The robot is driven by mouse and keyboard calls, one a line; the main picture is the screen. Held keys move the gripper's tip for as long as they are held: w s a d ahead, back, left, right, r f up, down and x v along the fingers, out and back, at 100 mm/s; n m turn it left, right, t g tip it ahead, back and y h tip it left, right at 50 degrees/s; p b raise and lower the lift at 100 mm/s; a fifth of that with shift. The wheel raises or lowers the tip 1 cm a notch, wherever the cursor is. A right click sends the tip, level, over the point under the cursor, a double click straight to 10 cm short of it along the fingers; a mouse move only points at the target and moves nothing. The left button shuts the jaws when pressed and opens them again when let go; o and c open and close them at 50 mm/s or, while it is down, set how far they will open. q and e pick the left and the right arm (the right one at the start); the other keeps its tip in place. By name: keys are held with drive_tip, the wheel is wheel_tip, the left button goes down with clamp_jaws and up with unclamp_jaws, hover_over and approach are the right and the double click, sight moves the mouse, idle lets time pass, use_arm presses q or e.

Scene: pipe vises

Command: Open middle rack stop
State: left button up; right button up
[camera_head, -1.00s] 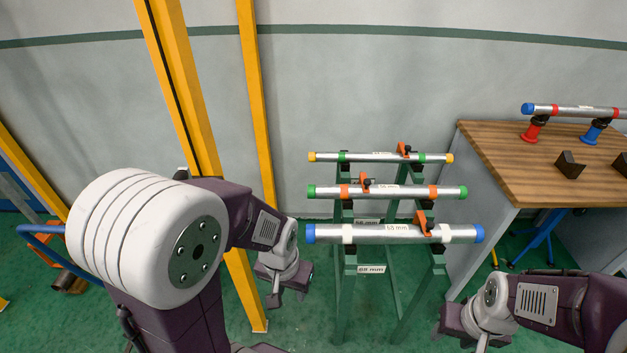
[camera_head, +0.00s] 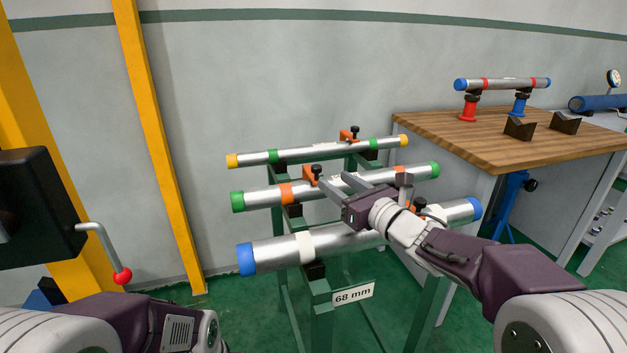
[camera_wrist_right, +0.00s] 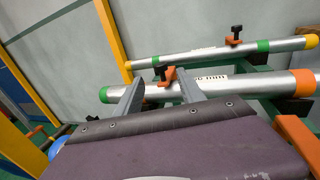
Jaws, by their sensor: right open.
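The middle pipe (camera_head: 262,198) has green ends and orange bands and lies across the green rack. Its stop (camera_head: 313,174) is orange with a black knob and stands at the pipe's far side; it also shows in the wrist view (camera_wrist_right: 169,75). My right gripper (camera_head: 334,178) is open, its two fingers reaching over the middle pipe towards the stop. In the wrist view the stop shows between the fingertips, close to the right finger; contact cannot be told. My left gripper is out of view; only part of my left arm shows at lower left.
The back pipe (camera_head: 325,150) with yellow ends has its own orange stop (camera_head: 350,134). The front pipe (camera_head: 280,251) with blue ends lies under my right wrist. A wooden workbench (camera_head: 455,135) stands at right. A red-knobbed lever (camera_head: 122,276) is at left.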

sight(320, 170)
drive_tip(key=x, duration=0.9)
clamp_jaws()
idle(1.1)
